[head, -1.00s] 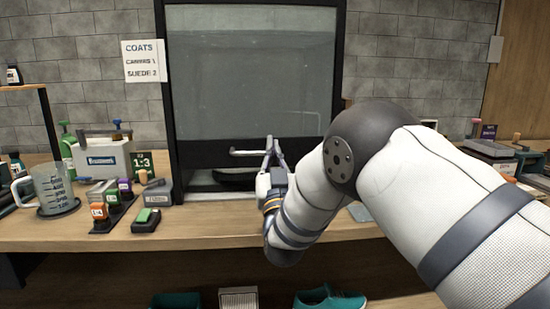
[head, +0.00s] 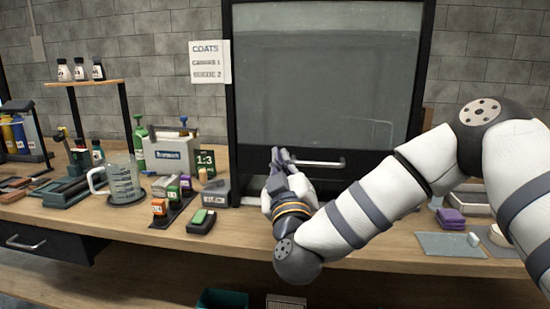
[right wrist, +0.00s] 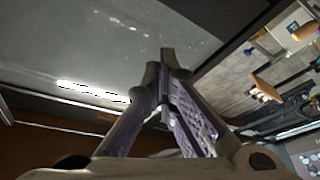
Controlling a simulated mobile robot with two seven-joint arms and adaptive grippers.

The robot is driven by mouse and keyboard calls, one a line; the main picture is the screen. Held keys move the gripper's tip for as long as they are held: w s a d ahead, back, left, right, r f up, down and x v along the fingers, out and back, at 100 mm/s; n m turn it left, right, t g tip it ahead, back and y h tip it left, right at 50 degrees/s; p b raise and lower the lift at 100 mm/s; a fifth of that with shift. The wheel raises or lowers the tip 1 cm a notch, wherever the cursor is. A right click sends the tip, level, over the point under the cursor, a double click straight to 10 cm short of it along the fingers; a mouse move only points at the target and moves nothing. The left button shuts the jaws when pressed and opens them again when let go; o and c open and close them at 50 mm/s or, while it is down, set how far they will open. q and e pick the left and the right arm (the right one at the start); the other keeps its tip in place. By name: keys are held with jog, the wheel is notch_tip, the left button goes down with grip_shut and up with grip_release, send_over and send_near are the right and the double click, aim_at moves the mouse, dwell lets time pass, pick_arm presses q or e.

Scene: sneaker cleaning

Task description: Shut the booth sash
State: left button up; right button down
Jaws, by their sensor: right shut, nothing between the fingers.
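The booth sash (head: 325,90) is a grey glass panel in a black frame, with a dark band along its bottom. A silver bar handle (head: 322,163) is on that band. My right gripper (head: 277,157) is shut and empty, its fingertips at the handle's left end; I cannot tell whether they touch it. My forearm and gripper hide much of the booth's lower opening, so any gap under the sash is unclear. In the right wrist view the shut fingers (right wrist: 166,75) are close to the glass, and the bright handle (right wrist: 92,92) is beside them. My left gripper is not in view.
On the wooden bench left of the booth are a measuring jug (head: 122,180), a rack of small bottles (head: 172,200) and a green-topped block (head: 202,220). A grey mat (head: 450,244) and purple cloths (head: 450,217) lie on the right.

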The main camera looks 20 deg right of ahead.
aim_at(281, 143)
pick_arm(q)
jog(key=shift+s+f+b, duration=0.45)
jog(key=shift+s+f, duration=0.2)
pick_arm(e)
jog(key=w+d+f, duration=0.1)
jog(key=w+d, duration=0.3)
jog(key=w, duration=0.2)
jog(key=shift+w+d+f, duration=0.15)
jog(key=shift+d, duration=0.05)
